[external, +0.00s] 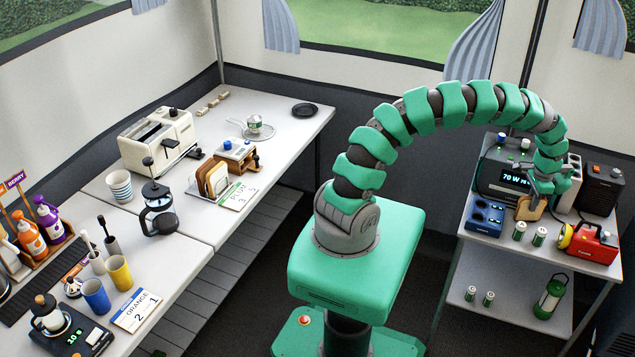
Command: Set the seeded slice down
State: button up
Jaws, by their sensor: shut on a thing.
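A tan bread slice with a darker crust (530,209) is at the right-hand table, under the end of my arm. My gripper (541,193) is shut on its upper edge, and the slice hangs roughly upright. I cannot tell whether its lower edge touches the tabletop. Seeds are too small to make out.
Around the slice stand a blue charger box (486,217), green batteries (539,237), a red-and-yellow torch (588,242) and a power station (504,172). A dark speaker box (603,188) stands behind. The table's front strip (500,249) is bare.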

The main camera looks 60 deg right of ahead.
jog(key=shift+f, duration=0.25)
jog(key=shift+f, duration=0.3)
jog(key=shift+f, duration=0.15)
jog(key=o, duration=0.8)
notch_tip(320, 180, up, 13)
jog(key=shift+r+p, duration=0.15)
jog(key=shift+p, duration=0.15)
